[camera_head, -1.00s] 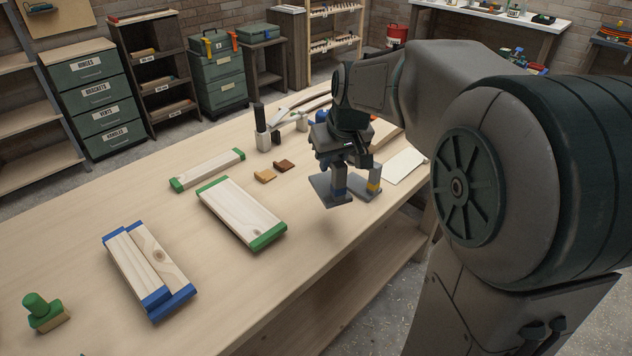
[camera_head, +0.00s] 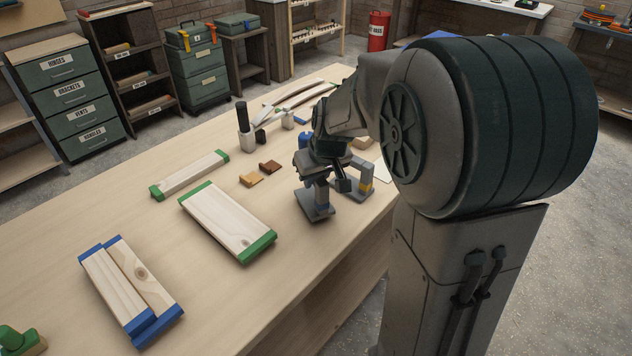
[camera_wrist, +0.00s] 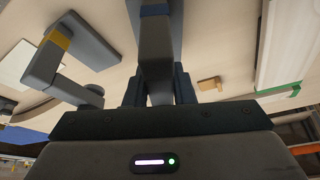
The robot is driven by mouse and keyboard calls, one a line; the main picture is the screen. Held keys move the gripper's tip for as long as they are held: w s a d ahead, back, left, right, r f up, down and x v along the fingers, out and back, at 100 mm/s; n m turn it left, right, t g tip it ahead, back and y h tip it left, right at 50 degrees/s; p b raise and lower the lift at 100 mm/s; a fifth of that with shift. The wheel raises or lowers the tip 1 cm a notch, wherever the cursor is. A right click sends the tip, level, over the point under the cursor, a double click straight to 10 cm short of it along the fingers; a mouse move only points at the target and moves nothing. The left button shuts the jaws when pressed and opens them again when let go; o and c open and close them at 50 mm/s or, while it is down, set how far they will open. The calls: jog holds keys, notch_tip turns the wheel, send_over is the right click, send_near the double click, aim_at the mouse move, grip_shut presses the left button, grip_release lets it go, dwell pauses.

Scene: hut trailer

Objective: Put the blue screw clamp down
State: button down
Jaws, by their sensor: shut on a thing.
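The blue screw clamp is a grey metal piece with a flat foot (camera_head: 315,208) and a dull blue band. It is upright below my gripper (camera_head: 322,178), near the front edge of the workbench (camera_head: 120,210). My gripper is shut on its post; the wrist view shows the grey post (camera_wrist: 155,45) rising between the fingers (camera_wrist: 160,92). The foot is at or just above the bench top; I cannot tell if it touches. A similar clamp with a yellow band (camera_head: 366,187) stands just right of it, also in the wrist view (camera_wrist: 58,40). My gripper partly hides the held clamp's top.
Left of the clamp lie a green-ended board (camera_head: 228,222), a narrower green-ended board (camera_head: 190,175) and small brown blocks (camera_head: 251,180). Blue-ended boards (camera_head: 132,288) lie further left. A pot with a dark-handled tool (camera_head: 245,142) stands behind. Bare bench lies between clamp and boards.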

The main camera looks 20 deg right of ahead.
jog(key=shift+f, duration=0.65)
jog(key=shift+f, duration=0.2)
jog(key=c, duration=1.2)
grip_release()
jog(key=shift+c, duration=0.2)
jog(key=shift+s+r, duration=0.1)
jog(key=shift+r, duration=0.35)
jog(key=a+v, duration=0.1)
jog(key=v, duration=1)
jog(key=s+f+m, duration=0.1)
jog(key=s+f, duration=0.2)
jog(key=s, duration=0.5)
jog(key=s+f+m+g, duration=0.1)
jog(key=s+f, duration=0.2)
jog(key=s, duration=0.6)
jog(key=shift+s+g+h, duration=0.25)
jog(key=shift+g+h, duration=0.05)
jog(key=shift+h, duration=0.1)
jog(key=shift+f, duration=0.15)
